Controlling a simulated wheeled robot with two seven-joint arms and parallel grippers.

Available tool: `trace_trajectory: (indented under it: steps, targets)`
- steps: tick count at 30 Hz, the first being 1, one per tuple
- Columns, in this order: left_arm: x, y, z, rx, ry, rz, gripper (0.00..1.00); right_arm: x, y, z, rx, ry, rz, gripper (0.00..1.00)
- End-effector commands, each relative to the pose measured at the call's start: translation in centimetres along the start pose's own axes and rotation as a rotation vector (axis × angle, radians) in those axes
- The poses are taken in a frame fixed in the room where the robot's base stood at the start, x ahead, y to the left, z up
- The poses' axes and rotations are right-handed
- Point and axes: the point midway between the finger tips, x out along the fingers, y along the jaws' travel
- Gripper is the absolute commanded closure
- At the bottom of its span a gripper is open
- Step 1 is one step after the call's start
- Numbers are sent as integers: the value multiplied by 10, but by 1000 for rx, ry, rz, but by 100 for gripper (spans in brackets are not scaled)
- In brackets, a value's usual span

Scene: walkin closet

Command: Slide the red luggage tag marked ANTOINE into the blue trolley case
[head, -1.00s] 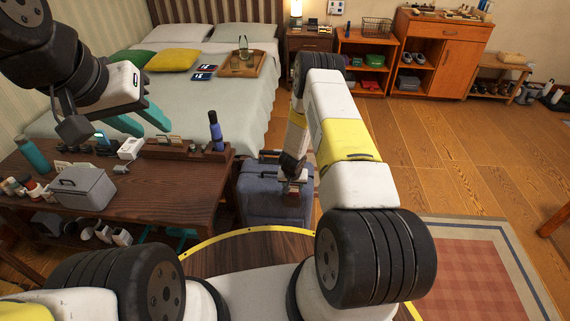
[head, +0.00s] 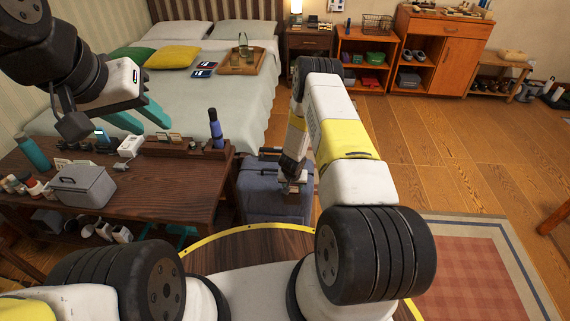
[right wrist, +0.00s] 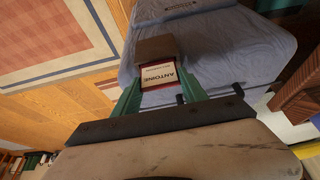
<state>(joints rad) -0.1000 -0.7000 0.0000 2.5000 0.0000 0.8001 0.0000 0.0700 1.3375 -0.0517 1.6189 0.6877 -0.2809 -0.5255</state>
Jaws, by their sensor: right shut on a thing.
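The blue trolley case (head: 272,203) stands upright on the floor right of the wooden bench, with its top handle raised. It also fills the upper part of the right wrist view (right wrist: 225,52). A brown holder (right wrist: 155,48) lies against the case. My right gripper (head: 291,187) is over the case's top, its teal fingers shut on the red luggage tag (right wrist: 158,74). The white label reads ANTOINE. The tag's far end meets or overlaps the brown holder; I cannot tell whether any of it is inside. My left gripper (head: 142,117) is open and empty above the bench.
The wooden bench (head: 165,200) carries a grey box (head: 82,190), bottles and a dark wooden organiser (head: 185,148). The bed (head: 190,97) is behind it. The floor right of the case is clear, with a checked rug (head: 470,265) at front right.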

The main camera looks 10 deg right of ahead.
Motion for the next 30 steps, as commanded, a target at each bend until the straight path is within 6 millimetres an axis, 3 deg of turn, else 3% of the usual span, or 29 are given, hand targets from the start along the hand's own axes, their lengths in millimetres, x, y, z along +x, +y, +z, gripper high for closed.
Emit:
trace_trajectory:
  steps: [25, 26, 29, 30]
  targets:
    - [0, 0, 0, 0, 0, 0, 64, 10, 0, 4, 0, 0, 0, 88]
    - [0, 0, 0, 0, 0, 0, 64, 10, 0, 4, 0, 0, 0, 46]
    - [0, 0, 0, 0, 0, 0, 64, 10, 0, 4, 0, 0, 0, 26]
    - [0, 0, 0, 0, 0, 0, 64, 10, 0, 4, 0, 0, 0, 24]
